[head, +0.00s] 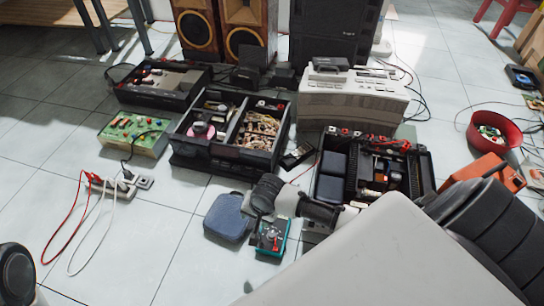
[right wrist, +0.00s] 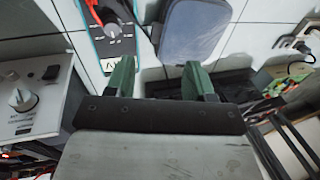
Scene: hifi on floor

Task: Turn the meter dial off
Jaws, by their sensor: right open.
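The meter (head: 271,238), a small teal-edged box with a dark face, lies on the tiled floor in front of my right wrist in the head view. In the right wrist view the meter (right wrist: 121,45) is at the top, and its round grey dial (right wrist: 112,30) shows clearly. I cannot read the dial's setting. A red part shows at the meter's top edge there. My right gripper (right wrist: 158,80) is open and empty, with its two green fingers apart. The left finger appears just below the meter; contact cannot be told. My left gripper is not in view.
A blue-grey pouch (head: 228,217) lies beside the meter. A white device with a knob (right wrist: 22,98) is at the left of the right wrist view. Toolboxes (head: 225,160) and a grey machine (head: 352,97) stand behind.

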